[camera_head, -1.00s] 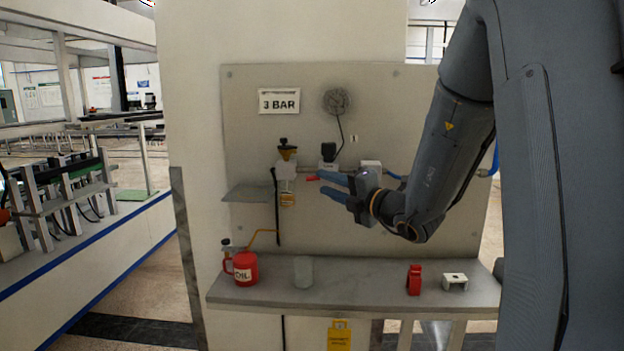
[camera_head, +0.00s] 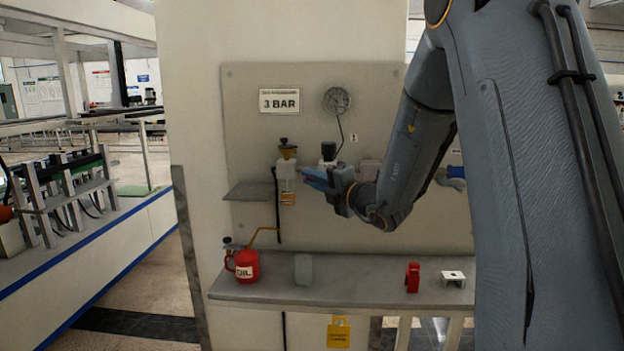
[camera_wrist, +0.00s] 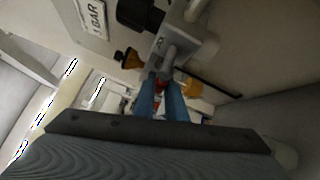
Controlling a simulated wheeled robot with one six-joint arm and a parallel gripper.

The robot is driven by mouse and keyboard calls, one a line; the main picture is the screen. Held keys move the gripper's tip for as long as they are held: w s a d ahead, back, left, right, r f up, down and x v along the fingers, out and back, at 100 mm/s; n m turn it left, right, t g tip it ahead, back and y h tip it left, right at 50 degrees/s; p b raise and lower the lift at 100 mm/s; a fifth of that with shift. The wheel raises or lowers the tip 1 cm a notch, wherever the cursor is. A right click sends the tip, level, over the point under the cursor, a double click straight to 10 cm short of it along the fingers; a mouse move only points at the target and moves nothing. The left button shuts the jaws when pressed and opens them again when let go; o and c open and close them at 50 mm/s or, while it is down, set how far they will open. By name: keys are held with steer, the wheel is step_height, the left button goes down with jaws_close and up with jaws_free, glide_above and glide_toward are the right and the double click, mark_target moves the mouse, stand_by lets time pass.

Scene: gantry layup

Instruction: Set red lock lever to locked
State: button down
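The air unit on the wall panel has a clear bowl with an amber cap (camera_head: 287,150) and a black knob (camera_head: 328,150). The red lever is hidden in the head view, behind my gripper (camera_head: 305,178), whose blue fingertips are at the unit between the bowl and the knob. In the wrist view my gripper (camera_wrist: 166,80) has its two fingers side by side with a narrow gap, tips against or just in front of the grey unit body (camera_wrist: 172,48). I cannot tell whether the lever is between them.
A shelf (camera_head: 350,293) below holds a red oil can (camera_head: 245,265), a grey cup (camera_head: 303,269), a red clip-like piece (camera_head: 412,278) and a white bracket (camera_head: 453,279). A small ledge (camera_head: 250,191) juts out left of the unit. A 3 BAR sign (camera_head: 279,101) hangs above.

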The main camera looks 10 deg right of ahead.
stand_by(0.3)
steer(key=n+g, duration=0.1)
steer(key=f+n+g+h+p, duration=0.1)
steer(key=shift+d+n, duration=0.2)
steer(key=shift+n, duration=0.1)
steer(key=shift+s+d+f+n+g+h+p, duration=0.15)
steer(key=shift+d+f+n+g+h+p, duration=0.3)
steer(key=shift+n+g+h, duration=0.55)
steer(key=shift+s+d+f+n+g+h+p, duration=0.25)
steer(key=shift+d+n+g+h+p, duration=0.4)
steer(key=shift+h, duration=0.7)
steer(key=shift+s+d+f+n+g+h+p, duration=0.1)
steer(key=shift+d+f+n+g+h+p, duration=0.3)
steer(key=shift+n+g+h+p, duration=0.45)
steer(key=shift+s+d+n+h+p, duration=0.1)
steer(key=shift+d+n+h+p, duration=0.3)
steer(key=shift+h, duration=0.5)
steer(key=c, duration=1.8)
jaws_free()
steer(key=shift+a+f, duration=0.1)
